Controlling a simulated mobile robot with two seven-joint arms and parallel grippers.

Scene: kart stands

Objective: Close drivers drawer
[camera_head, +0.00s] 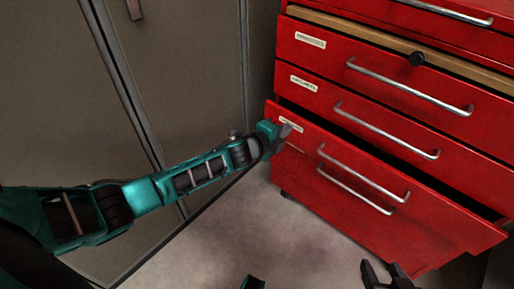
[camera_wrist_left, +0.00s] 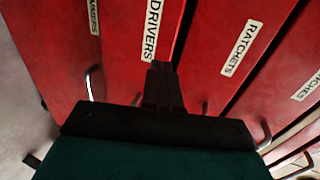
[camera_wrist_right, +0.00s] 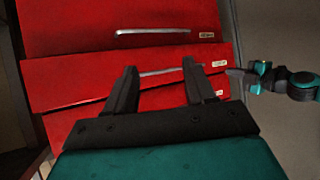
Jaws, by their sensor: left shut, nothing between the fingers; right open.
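The drivers drawer (camera_head: 335,155) is pulled out of the red cabinet, with a dark gap along its top edge. Its white DRIVERS label (camera_wrist_left: 153,28) reads clearly in the left wrist view. In the head view my left gripper (camera_head: 289,132) is at the drawer's left end, by the label. Its fingers are shut and empty, and they show over the drawer front in the left wrist view (camera_wrist_left: 161,80). I cannot tell whether they touch it. My right gripper (camera_head: 381,267) is open and empty, low in front of the cabinet. The right wrist view shows its spread fingers (camera_wrist_right: 160,75).
The hammers drawer (camera_head: 330,200) is directly below. The ratchets drawer (camera_head: 320,95) and another labelled drawer (camera_head: 335,55) are above. Metal handles (camera_head: 362,172) stick out. Grey locker doors (camera_head: 180,80) stand to the left. Bare floor (camera_head: 230,235) lies in front.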

